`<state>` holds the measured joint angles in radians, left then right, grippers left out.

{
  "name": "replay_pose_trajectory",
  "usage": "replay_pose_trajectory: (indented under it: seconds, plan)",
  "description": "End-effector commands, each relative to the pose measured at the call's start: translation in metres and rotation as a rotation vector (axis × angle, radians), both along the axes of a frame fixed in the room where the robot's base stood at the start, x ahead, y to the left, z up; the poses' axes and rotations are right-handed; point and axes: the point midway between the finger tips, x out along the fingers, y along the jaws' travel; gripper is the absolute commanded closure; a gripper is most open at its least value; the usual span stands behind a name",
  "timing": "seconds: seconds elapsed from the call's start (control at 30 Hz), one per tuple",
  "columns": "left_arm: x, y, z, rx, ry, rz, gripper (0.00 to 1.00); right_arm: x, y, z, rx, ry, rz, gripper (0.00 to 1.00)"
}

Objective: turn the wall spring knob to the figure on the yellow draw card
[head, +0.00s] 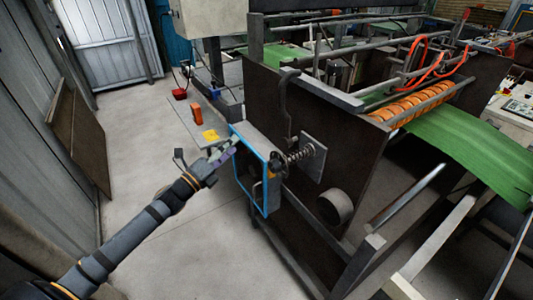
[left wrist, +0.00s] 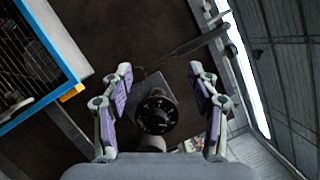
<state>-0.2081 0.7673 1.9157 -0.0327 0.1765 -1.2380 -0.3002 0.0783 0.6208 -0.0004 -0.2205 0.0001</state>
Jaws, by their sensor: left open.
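The spring knob (head: 277,163) is a dark round dial on a coiled spring (head: 300,155), standing out from a grey plate on the dark machine wall. In the left wrist view the black knob (left wrist: 155,114) faces me with pale marks around its face, too small to read. My left gripper (head: 228,151) is left of the knob, apart from it in the head view. In the left wrist view the open fingers (left wrist: 160,75) stand either side of the knob, with nothing held. A yellow card (head: 210,135) lies beyond the gripper; its figure is unreadable. My right gripper is not visible.
A blue-framed guard (head: 266,188) stands close beside the gripper and knob; its blue edge (left wrist: 40,112) shows at left in the wrist view. A bent dark bar (head: 286,105) rises above the knob. An orange object (head: 196,113) stands near the card. Floor at left is clear.

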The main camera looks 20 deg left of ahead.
Motion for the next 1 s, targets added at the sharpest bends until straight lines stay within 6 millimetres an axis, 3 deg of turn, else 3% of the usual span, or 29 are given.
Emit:
replay_pose_trajectory:
  seconds: [0.03, 0.1, 0.2, 0.3, 0.57, 1.0]
  plan:
    - [-0.015, -0.007, -0.002, 0.231, -0.068, -0.025, 0.4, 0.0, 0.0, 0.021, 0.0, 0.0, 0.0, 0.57]
    - [-0.036, -0.018, -0.018, 0.537, -0.185, -0.078, 0.4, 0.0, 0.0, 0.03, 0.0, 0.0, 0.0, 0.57]
    - [-0.062, -0.031, -0.039, 0.836, -0.324, -0.156, 0.4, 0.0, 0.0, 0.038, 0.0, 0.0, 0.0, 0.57]
    - [-0.078, -0.038, -0.053, 0.988, -0.409, -0.206, 0.4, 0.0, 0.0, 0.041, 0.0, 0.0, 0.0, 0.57]
    - [-0.079, -0.042, -0.063, 1.035, -0.441, -0.221, 0.4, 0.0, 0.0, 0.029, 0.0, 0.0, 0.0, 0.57]
    - [-0.048, -0.07, -0.069, 1.035, -0.446, -0.224, 0.4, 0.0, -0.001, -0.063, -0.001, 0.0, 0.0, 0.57]
